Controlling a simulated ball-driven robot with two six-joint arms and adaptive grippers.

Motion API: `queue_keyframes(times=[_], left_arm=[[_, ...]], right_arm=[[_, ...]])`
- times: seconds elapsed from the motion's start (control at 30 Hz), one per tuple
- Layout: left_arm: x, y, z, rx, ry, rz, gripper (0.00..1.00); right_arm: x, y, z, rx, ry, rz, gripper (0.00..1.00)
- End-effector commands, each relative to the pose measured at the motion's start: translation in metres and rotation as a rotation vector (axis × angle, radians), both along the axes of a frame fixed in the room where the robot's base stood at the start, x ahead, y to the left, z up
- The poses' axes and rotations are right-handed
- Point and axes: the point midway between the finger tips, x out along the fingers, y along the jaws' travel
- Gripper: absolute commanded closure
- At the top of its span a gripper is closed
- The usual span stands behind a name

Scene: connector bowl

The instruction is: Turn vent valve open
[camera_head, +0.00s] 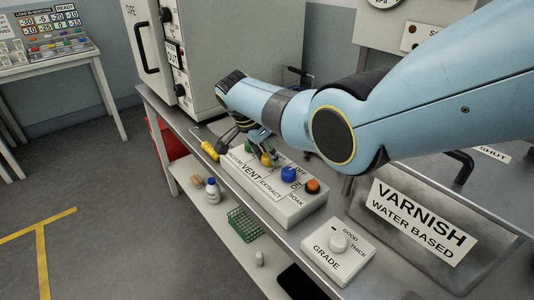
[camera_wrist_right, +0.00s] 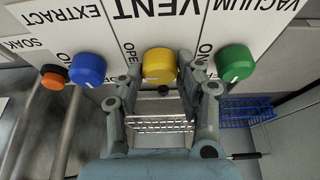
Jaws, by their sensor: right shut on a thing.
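The vent valve is a yellow knob (camera_wrist_right: 159,66) below the upside-down VENT label in the right wrist view, with an OPEN label beside it. In the head view the knob (camera_head: 267,159) shows partly under my right gripper (camera_head: 258,146) on the white valve box (camera_head: 308,204). My right gripper (camera_wrist_right: 160,72) is shut on the yellow knob, one finger on each side. I cannot tell clearly which way the knob points. My left gripper is not in view.
A green knob (camera_wrist_right: 235,62) and a blue knob (camera_wrist_right: 87,69) flank the yellow one closely; an orange knob (camera_wrist_right: 53,77) sits beyond the blue. A yellow-handled tool (camera_head: 209,150) lies near the box's left end. A GRADE dial box (camera_head: 338,250) stands in front right.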

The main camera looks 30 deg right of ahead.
Motion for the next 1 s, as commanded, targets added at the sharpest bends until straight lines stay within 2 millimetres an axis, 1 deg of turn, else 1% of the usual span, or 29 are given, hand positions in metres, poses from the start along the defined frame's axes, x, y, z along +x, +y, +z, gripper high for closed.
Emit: queue_keyframes(times=[0.03, 0.07, 0.2, 0.23, 0.5, 0.63, 0.77, 0.9, 1.0], left_arm=[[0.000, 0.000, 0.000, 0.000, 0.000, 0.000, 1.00], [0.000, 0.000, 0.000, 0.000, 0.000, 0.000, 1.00], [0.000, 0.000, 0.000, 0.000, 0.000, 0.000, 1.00], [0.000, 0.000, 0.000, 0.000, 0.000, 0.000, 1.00], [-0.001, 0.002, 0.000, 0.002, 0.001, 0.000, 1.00], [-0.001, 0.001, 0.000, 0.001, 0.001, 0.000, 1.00], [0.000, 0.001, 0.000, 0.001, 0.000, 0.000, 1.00], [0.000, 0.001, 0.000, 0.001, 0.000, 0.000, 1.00], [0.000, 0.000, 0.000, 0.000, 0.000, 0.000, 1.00]], right_arm=[[0.000, 0.000, 0.000, 0.001, 0.000, -0.001, 0.96], [0.000, 0.000, 0.000, 0.001, 0.000, -0.001, 0.62], [0.000, 0.000, 0.000, 0.000, 0.000, 0.000, 0.44], [0.000, 0.000, 0.000, 0.000, 0.000, 0.000, 0.41], [0.000, 0.000, 0.001, 0.000, -0.001, 0.001, 0.41], [0.000, 0.004, 0.009, 0.000, -0.002, 0.002, 0.41], [0.000, 0.012, 0.029, 0.000, -0.005, 0.001, 0.41], [-0.001, 0.026, 0.061, 0.001, -0.006, 0.001, 0.41], [-0.001, 0.034, 0.080, 0.001, -0.005, 0.002, 0.41]])
